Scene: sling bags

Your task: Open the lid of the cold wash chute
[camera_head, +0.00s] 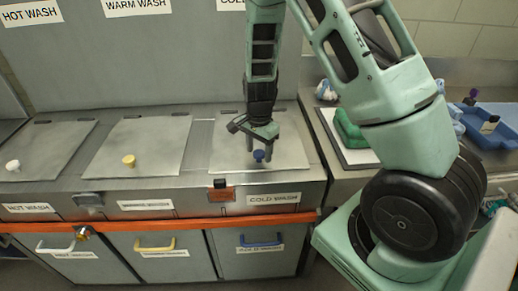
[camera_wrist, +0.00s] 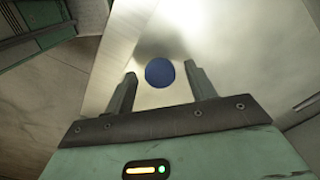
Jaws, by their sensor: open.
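The cold wash chute lid (camera_head: 288,149) is a flat grey metal plate lying shut on the counter, above the COLD WASH label (camera_head: 273,199). A blue knob (camera_head: 259,156) stands on it near its front edge. My gripper (camera_head: 254,148) points down over the lid, right at the knob. In the wrist view the round blue knob top (camera_wrist: 159,72) shows between and just beyond the two open fingers (camera_wrist: 161,88). The fingers look apart from the knob on both sides. The lid also fills the middle of the wrist view (camera_wrist: 225,45).
The warm wash lid (camera_head: 140,145) with a yellow knob and the hot wash lid (camera_head: 50,150) with a white knob lie shut to the left. An orange rail (camera_head: 165,224) runs along the front. A green folded item (camera_head: 349,128) and a blue tray (camera_head: 488,125) lie right.

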